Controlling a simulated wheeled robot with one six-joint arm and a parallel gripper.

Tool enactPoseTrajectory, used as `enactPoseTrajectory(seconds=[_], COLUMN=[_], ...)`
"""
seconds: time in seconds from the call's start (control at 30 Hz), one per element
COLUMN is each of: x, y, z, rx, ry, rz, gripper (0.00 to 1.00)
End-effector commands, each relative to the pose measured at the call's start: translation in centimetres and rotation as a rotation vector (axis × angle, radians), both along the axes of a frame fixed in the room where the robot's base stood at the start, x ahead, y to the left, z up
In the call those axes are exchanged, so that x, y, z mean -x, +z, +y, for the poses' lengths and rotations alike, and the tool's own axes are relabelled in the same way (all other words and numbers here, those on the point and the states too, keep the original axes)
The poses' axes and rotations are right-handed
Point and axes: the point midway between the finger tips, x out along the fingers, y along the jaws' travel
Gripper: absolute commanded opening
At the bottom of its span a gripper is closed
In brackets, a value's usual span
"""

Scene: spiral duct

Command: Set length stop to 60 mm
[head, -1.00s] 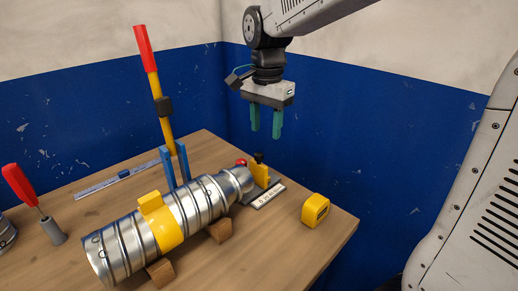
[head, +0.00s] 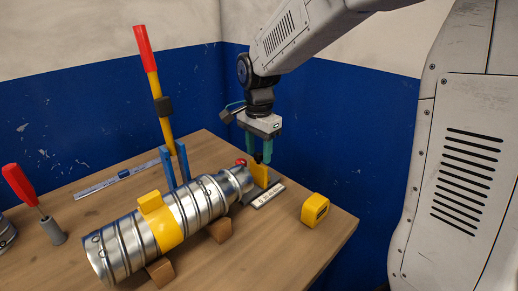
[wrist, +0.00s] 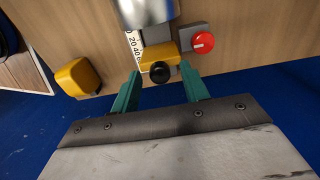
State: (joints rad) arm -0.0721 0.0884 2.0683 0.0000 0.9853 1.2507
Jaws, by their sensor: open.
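The length stop is a yellow block (head: 259,174) with a black knob on top, at the far end of the silver spiral duct (head: 190,215). In the wrist view the black knob (wrist: 160,72) sits on the yellow block between my fingertips. A white scale (head: 264,195) with dark marks runs beside the block; in the wrist view the scale (wrist: 133,45) shows numbers that look like 20 and 40. My gripper (head: 260,155) is open, with its green fingers on either side of the knob. I cannot tell whether they touch it. A red knob (wrist: 202,40) is beside the block.
A yellow tape measure (head: 315,210) stands to the right, near the table edge. Wooden blocks (head: 220,230) support the duct. Blue posts (head: 175,165), a red-and-yellow handle (head: 153,90), a ruler (head: 110,184) and a red screwdriver (head: 20,185) are to the left.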

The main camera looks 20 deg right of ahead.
Motion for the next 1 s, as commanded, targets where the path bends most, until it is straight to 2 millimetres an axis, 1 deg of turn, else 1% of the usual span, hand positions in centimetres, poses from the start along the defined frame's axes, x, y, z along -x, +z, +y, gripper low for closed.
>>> enactPoseTrajectory(seconds=[0.1,0.17,0.2,0.27,0.3,0.43,0.63,0.87,0.9,0.93,0.97,1.0], x=[0.0,0.0,0.0,0.0,0.0,-0.1,-1.0,-1.1,-1.1,-1.1,-1.0,-1.0], y=[0.0,0.0,0.0,0.0,0.0,0.0,0.1,0.2,0.2,0.2,0.1,0.1], z=[0.0,0.0,0.0,0.0,0.0,-0.3,-2.3,-2.5,-2.5,-2.5,-2.5,-2.4], rx=[0.000,0.000,0.000,0.000,0.000,0.000,0.000,0.002,0.002,0.002,0.002,0.002], ry=[0.000,0.000,0.000,0.000,0.000,-0.001,-0.003,-0.002,-0.002,-0.002,-0.002,-0.001], rz=[0.000,0.000,0.000,-0.001,-0.001,-0.001,-0.003,-0.005,-0.005,-0.005,-0.005,-0.004], gripper=[0.45,0.28,0.17,0.00,0.00,0.00,0.00,0.00,0.34,0.42,0.45,0.45])
